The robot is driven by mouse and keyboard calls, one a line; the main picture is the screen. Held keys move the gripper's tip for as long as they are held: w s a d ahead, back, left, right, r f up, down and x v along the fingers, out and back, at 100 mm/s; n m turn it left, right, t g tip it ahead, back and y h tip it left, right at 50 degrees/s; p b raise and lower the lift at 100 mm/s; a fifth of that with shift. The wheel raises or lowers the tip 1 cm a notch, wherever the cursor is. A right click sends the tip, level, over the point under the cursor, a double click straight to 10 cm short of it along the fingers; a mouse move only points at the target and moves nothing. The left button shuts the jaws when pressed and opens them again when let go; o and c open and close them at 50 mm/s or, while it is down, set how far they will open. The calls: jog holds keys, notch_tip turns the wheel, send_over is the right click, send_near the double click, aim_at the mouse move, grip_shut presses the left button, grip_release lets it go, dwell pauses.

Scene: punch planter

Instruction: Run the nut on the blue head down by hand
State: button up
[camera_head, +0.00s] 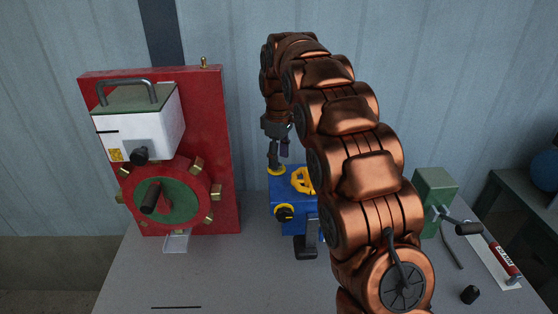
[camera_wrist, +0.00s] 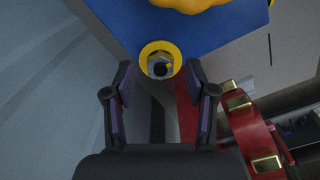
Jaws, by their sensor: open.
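The blue head (camera_head: 294,207) stands on the grey bench in the middle of the head view, partly hidden behind my arm. In the wrist view, part of the blue head (camera_wrist: 205,28) fills the top. A nut (camera_wrist: 160,64) sits inside a yellow ring (camera_wrist: 144,57) at the edge of the blue head. In the head view, my gripper (camera_head: 279,155) points down over the yellow ring (camera_head: 276,170).
A red panel (camera_head: 225,130) with a white box (camera_head: 165,118) and a red wheel (camera_head: 190,168) stands left of the blue head. A yellow knob (camera_head: 302,180) is on top of the blue head. A green block (camera_head: 436,195) with a crank stands at right. The bench front-left is clear.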

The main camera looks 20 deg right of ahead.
jog(key=shift+f, duration=1.15)
jog(key=shift+c, duration=0.2)
grip_shut()
jog(key=shift+m, duration=0.4)
